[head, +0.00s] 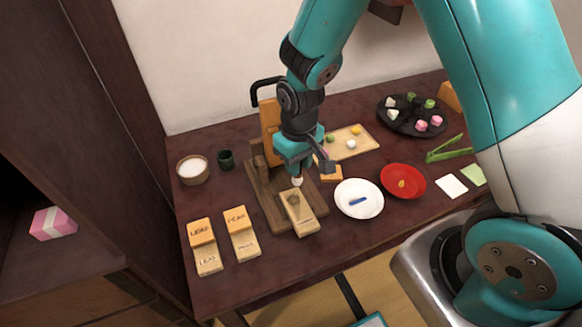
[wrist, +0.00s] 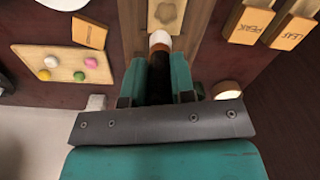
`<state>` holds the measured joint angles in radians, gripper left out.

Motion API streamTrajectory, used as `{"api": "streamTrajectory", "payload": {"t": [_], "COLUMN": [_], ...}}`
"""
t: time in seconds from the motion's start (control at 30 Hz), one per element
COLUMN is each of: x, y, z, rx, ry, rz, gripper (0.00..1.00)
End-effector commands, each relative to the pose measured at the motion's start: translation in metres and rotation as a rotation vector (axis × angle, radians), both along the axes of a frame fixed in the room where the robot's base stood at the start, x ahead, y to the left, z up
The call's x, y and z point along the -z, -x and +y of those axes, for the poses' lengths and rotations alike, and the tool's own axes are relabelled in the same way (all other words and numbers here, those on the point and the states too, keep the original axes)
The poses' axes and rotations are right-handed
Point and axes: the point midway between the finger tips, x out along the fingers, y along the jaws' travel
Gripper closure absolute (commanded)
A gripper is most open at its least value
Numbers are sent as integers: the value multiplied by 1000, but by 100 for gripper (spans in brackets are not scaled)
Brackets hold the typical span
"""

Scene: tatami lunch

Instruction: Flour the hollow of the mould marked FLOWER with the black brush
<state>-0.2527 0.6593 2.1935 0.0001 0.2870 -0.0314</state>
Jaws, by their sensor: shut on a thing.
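My gripper (head: 300,168) points down over the wooden stand, shut on the black brush (wrist: 159,75). The brush's white bristle tip (head: 297,182) shows just below the fingers, and again in the wrist view (wrist: 160,40). A pale wooden mould with a hollow (head: 304,226) lies on the front of the stand; it also shows in the wrist view (wrist: 180,28). The tip is at the hollow's rear end; I cannot tell whether it touches. No FLOWER marking is readable on this mould. A small orange lid (head: 331,174) lies right of the stand, its lettering too small to read.
The wooden stand (head: 266,204) has an upright back.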

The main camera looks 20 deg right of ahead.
Motion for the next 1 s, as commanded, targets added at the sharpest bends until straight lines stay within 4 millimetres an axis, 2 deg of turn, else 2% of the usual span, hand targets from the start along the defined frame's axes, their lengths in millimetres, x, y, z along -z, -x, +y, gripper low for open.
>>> {"api": "streamTrajectory", "payload": {"t": [0.03,0.17,0.7,1.0], "x": [-1,1,52,53], "y": [1,2,2,2], "z": [6,9,8,8], "rx": [-20,-30,-27,-27], "ry": [0,0,0,0], "rz": [-1,1,1,1], "gripper": [100,100,100,100]}}
